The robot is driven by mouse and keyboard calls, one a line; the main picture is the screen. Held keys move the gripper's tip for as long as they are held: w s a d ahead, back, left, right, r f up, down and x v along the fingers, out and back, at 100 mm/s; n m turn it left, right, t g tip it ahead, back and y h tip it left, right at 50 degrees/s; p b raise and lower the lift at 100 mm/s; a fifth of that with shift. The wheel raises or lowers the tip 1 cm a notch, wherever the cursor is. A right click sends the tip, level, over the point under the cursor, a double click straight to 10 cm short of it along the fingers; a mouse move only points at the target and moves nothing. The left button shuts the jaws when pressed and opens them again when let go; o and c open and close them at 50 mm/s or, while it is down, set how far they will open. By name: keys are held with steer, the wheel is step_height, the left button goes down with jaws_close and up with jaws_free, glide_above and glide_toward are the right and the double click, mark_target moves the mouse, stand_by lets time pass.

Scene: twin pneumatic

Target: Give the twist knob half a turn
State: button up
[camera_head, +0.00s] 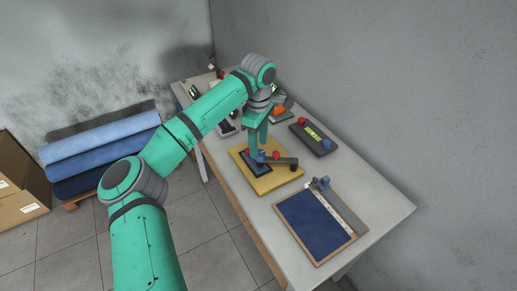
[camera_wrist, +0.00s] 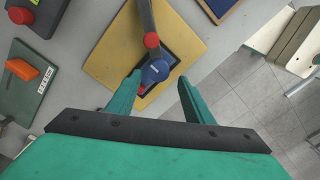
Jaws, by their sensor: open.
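In the head view, my gripper (camera_head: 258,150) points down over the yellow base (camera_head: 270,184), partly hiding the blue knob.
A dark box (camera_head: 314,138) with red and blue buttons stands behind the base. A wood-framed blue board (camera_head: 308,225) with a grey bar lies in front. An orange block (camera_wrist: 22,69) on a green plate is at the wrist view's left. The table's right corner (camera_head: 385,205) is clear.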

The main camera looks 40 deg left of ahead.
mark_target(260, 155)
steer(key=shift+w+f, duration=0.15)
steer(key=shift+f, duration=1.2)
steer(key=c, duration=1)
steer(key=shift+c, duration=0.2)
